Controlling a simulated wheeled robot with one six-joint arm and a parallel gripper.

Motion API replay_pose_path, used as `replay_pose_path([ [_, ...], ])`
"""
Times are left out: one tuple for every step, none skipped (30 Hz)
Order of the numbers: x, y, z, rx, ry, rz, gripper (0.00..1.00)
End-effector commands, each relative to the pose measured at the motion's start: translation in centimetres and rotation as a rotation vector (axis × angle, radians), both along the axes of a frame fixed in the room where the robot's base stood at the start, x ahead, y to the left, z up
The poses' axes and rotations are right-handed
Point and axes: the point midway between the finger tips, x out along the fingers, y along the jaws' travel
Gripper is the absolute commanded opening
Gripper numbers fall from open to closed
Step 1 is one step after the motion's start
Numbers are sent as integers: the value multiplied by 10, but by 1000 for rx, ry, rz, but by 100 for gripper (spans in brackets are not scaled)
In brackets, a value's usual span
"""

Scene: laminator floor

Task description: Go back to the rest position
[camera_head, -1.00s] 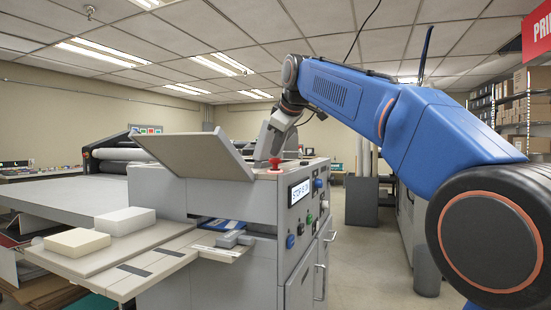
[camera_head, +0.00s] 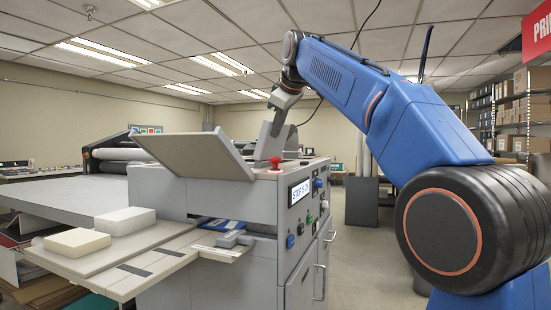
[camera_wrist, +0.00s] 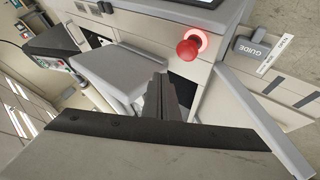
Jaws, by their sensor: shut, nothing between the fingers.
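My gripper (camera_head: 278,124) hangs from my blue arm, above and behind the top of the grey laminator (camera_head: 250,195). In the wrist view its dark fingers (camera_wrist: 163,98) are together with nothing between them. They are apart from the red mushroom button (camera_head: 275,163), which also shows in the wrist view (camera_wrist: 187,50) with a glowing red ring around it. The fingertips are small in the head view and overlap grey machine parts behind them.
A tilted grey panel (camera_head: 188,153) stands up beside my gripper. A lit display (camera_head: 300,191) faces right. White blocks (camera_head: 125,221) lie on the side table. Open floor (camera_head: 370,260) lies right of the machine.

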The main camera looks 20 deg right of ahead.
Motion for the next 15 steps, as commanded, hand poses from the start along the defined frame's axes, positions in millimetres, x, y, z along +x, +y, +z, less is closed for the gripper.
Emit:
replay_pose_path([
  [0,0,2,0,0,0,0],
  [0,0,3,0,0,0,0],
  [0,0,4,0,0,0,0],
  [0,0,4,0,0,0,0],
  [0,0,4,0,0,0,0],
  [0,0,4,0,0,0,0],
  [0,0,4,0,0,0,0],
  [0,0,4,0,0,0,0],
  [0,0,4,0,0,0,0],
  [0,0,4,0,0,0,0],
  [-1,0,4,0,0,0,0],
  [-1,0,4,1,1,-1,0],
  [-2,-1,3,2,2,-3,0],
  [-4,-1,1,4,5,-6,0],
  [-7,-2,-1,8,8,-11,0],
])
